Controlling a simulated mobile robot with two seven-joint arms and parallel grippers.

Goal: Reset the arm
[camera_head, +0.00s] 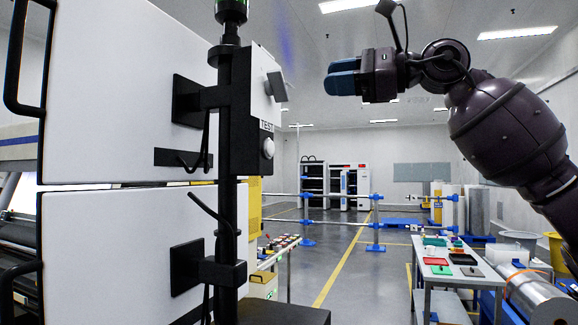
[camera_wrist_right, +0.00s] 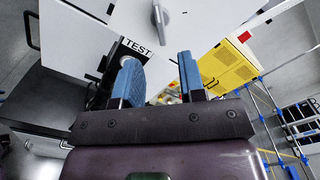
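My right arm (camera_head: 505,130) comes in from the right, raised high in the head view. My right gripper (camera_head: 343,77) points left, with two blue finger pads. In the right wrist view the two blue fingers (camera_wrist_right: 160,76) stand apart with nothing between them. The gripper is in the air, to the right of a control box (camera_head: 263,90) labelled TEST and apart from it in the head view. The box has a grey rotary handle (camera_head: 277,86) and a round pale button (camera_head: 268,147). The handle also shows in the wrist view (camera_wrist_right: 160,14). My left gripper is not in view.
A black post (camera_head: 228,170) carries the control box beside large white panels (camera_head: 110,90) on the left. A table (camera_head: 440,275) with coloured trays stands at lower right. Blue-and-white rails (camera_head: 340,224) cross the middle. The air around the right gripper looks clear.

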